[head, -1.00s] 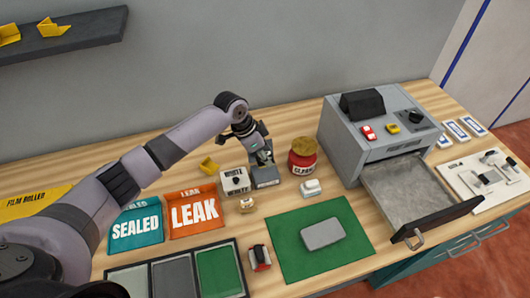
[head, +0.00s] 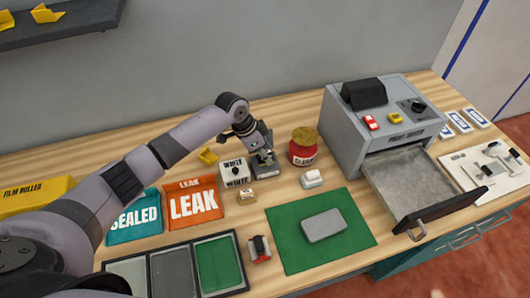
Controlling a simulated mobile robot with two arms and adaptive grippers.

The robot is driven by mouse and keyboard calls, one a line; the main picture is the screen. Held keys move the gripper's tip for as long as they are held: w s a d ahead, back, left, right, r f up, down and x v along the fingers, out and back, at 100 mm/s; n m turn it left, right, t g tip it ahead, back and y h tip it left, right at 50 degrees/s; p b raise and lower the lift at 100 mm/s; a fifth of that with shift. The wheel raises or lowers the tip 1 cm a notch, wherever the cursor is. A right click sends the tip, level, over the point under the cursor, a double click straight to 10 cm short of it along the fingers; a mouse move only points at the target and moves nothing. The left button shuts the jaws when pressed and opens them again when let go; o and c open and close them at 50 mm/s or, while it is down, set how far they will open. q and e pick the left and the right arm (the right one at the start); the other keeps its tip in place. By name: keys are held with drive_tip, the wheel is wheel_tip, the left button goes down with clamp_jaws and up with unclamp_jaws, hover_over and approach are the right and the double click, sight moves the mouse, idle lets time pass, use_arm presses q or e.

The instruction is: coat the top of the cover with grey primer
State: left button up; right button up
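The cover, which I take to be the grey rounded slab (head: 324,226), lies flat on the green mat (head: 290,258). Its top is plain grey. A dark grey container labelled as primer (head: 268,172) stands at the back of the bench, right of a white box. My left gripper (head: 264,155) points down at the top of this primer container. The fingers are small and dark, and I cannot tell whether they are open or touch anything. My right gripper is not in view.
A tray with white, grey and green panels (head: 244,285) lies at the front, beside a small red-and-black tool (head: 260,249). A red jar (head: 303,148) and a small white block (head: 312,179) stand behind the mat. A grey machine has its drawer (head: 410,185) open at right.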

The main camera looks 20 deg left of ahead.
use_arm(q)
drive_tip(key=shift+f+b, duration=0.3)
drive_tip(key=shift+f, duration=0.3)
idle(0.9)
drive_tip(key=o, duration=0.8)
drive_tip(key=shift+o, duration=1.4)
drive_tip(key=o, duration=0.5)
drive_tip(key=shift+r, duration=0.2)
drive_tip(key=shift+w+a, duration=0.15)
drive_tip(key=shift+c, duration=0.2)
drive_tip(key=shift+r, duration=0.1)
